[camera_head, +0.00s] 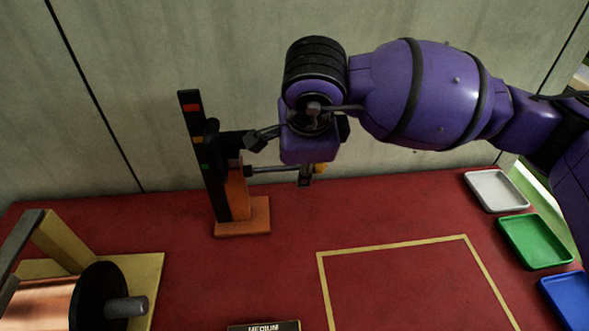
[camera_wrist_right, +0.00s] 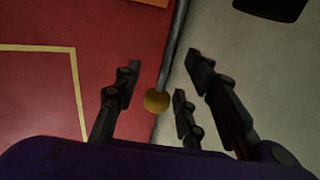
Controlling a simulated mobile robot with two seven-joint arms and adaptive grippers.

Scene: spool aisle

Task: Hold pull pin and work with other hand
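The pull pin is a thin grey rod (camera_head: 272,169) that sticks out sideways from an orange stand (camera_head: 242,215). It ends in a yellow ball knob (camera_head: 321,168), which also shows in the right wrist view (camera_wrist_right: 157,100). My right gripper (camera_head: 280,159) is at the pin, with its fingers pointing left in the head view. In the right wrist view its fingers (camera_wrist_right: 160,77) are spread on both sides of the rod and knob, with gaps visible, so it is open. My left gripper is in neither view.
A black upright bar (camera_head: 201,130) with coloured marks rises beside the stand. A copper spool (camera_head: 40,303) sits in a yellow frame at front left. White (camera_head: 497,190), green (camera_head: 536,242) and blue (camera_head: 568,297) trays line the right. The yellow-outlined red area (camera_head: 410,290) is clear.

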